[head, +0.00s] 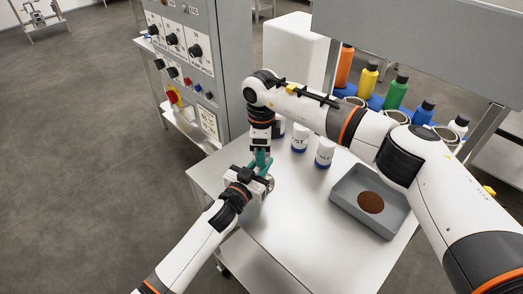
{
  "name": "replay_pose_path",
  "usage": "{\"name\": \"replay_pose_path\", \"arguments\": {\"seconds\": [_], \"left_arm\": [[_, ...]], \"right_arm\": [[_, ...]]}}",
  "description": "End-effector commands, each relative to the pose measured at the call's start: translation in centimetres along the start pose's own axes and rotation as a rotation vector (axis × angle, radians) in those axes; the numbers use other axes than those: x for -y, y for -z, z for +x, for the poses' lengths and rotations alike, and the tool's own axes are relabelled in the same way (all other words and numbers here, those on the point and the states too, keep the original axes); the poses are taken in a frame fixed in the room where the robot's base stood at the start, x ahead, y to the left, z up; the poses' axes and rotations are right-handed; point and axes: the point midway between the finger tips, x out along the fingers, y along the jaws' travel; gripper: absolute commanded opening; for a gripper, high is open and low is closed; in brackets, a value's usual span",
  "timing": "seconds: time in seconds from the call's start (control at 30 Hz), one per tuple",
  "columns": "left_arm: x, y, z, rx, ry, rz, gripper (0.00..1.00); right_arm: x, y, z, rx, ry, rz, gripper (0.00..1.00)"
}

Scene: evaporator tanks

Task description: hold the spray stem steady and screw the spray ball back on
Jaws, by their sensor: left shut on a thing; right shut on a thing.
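My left gripper (262,174) reaches in from the lower left, at the table's left part, with its teal fingers shut. My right gripper (263,157) points down from above, its teal fingers shut close over the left gripper's fingers. The two grippers meet at one spot, and their fingers overlap in the picture. The spray stem and spray ball are too small and too covered by the fingers to make out clearly. I cannot tell whether ball and stem touch.
The steel table (290,215) bears a grey tray (345,205) with a brown round patch inside and white jars (325,152) with blue bases. A grey control cabinet (228,70) stands behind left. Coloured bottles (368,80) stand at the back right. The table's front middle is clear.

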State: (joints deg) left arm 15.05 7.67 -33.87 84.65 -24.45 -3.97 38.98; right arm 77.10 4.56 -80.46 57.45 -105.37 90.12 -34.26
Motion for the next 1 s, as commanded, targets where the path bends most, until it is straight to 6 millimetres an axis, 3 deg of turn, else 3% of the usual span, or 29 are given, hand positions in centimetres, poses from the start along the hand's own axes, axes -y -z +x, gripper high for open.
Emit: {"name": "replay_pose_path", "arguments": {"seconds": [0.4, 0.47, 0.6, 0.63, 0.77, 1.0], "left_arm": [[0.02, 0.04, -0.01, -0.001, 0.000, 0.000, 0.00], [0.03, 0.04, -0.01, -0.001, 0.000, 0.000, 0.00], [0.03, 0.04, -0.01, -0.001, 0.000, 0.000, 0.00], [0.03, 0.04, -0.01, -0.001, 0.000, 0.000, 0.00], [0.03, 0.04, -0.01, -0.001, 0.000, 0.000, 0.00], [0.03, 0.04, -0.01, -0.001, 0.000, 0.000, 0.00]], "right_arm": [[-0.03, 0.03, 0.00, -0.002, -0.001, 0.905, 0.15], [-0.03, 0.03, 0.01, -0.002, -0.001, 0.993, 0.15], [-0.03, 0.03, 0.01, -0.002, -0.001, 0.991, 0.15], [-0.03, 0.03, 0.01, -0.002, -0.001, 0.990, 0.44], [-0.03, 0.03, 0.01, -0.002, -0.001, 0.989, 0.65], [-0.01, 0.02, 0.03, -0.001, 0.000, 0.988, 0.68]]}}
